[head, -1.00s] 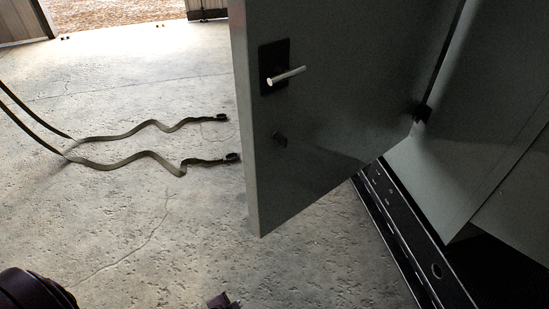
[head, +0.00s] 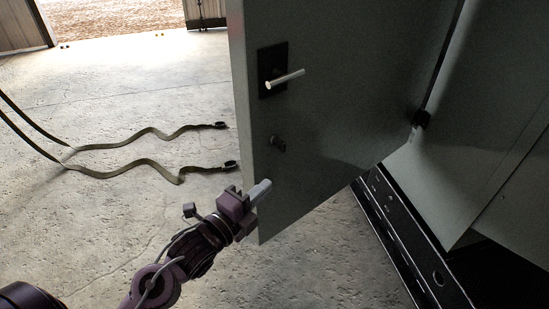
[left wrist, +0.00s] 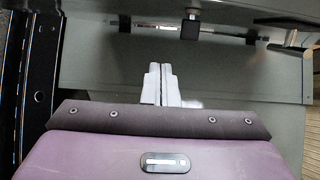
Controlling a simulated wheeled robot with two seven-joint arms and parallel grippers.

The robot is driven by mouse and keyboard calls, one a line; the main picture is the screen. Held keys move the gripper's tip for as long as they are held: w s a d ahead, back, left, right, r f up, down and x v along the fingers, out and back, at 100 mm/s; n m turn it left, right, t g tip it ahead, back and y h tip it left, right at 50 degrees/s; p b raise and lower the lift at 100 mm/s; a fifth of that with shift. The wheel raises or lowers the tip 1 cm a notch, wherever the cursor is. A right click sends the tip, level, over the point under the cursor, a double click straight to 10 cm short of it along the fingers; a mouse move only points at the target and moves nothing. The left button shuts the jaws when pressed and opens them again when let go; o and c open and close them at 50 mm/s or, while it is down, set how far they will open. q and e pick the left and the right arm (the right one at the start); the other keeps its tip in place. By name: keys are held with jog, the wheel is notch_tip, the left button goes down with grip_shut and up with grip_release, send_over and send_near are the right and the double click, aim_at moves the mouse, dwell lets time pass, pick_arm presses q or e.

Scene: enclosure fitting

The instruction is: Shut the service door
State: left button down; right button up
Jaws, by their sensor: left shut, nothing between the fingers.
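The service door (head: 335,130) is a grey-green panel standing open, its hinge side at the right by the cabinet (head: 490,130). My left gripper (head: 262,190) is shut and empty at the door's lower free edge, in front of the panel. I cannot tell whether it touches the door. In the left wrist view the closed fingers (left wrist: 161,84) point at a grey-green surface. My right gripper is not in view.
Two dark straps (head: 130,143) lie on the concrete floor (head: 110,95) left of the door. A black cabinet base (head: 405,240) runs along the lower right. A doorway (head: 115,15) opens at the back left. The floor left of the door is otherwise clear.

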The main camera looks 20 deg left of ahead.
aim_at(274, 159)
pick_arm(q)
jog(key=w+p, duration=0.4)
jog(key=w, duration=0.6)
jog(key=shift+r, duration=0.1)
jog(key=shift+w+a+p, duration=0.2)
jog(key=shift+a+p, duration=0.15)
jog(key=shift+a, duration=0.1)
